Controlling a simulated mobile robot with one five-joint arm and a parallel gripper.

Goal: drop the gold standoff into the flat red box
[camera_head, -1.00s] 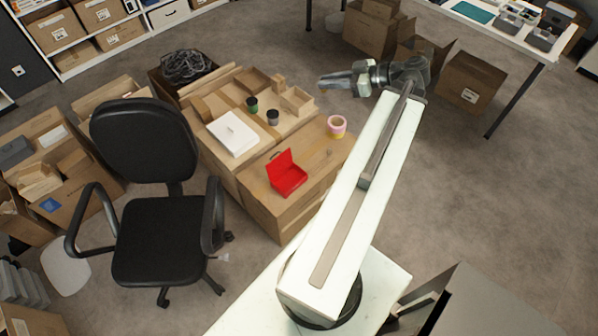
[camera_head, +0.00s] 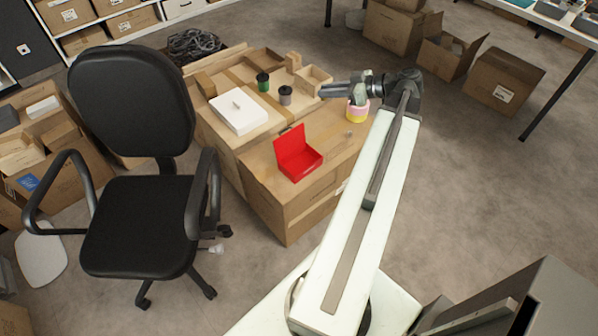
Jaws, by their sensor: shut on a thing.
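The flat red box (camera_head: 303,167) stands on the near end of a large brown carton, left of my arm. Its lid is raised at the back and its tray is open. My gripper (camera_head: 323,91) is beyond and slightly right of the red box in the picture, above the far right part of the cartons. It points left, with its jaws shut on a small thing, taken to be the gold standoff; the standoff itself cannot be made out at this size.
A pink and yellow roll (camera_head: 357,111) and a tiny unclear item (camera_head: 349,134) are near my gripper. A white box (camera_head: 238,111), a green jar (camera_head: 263,82) and a grey jar (camera_head: 285,95) stand on the cartons. A black office chair (camera_head: 135,215) stands left.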

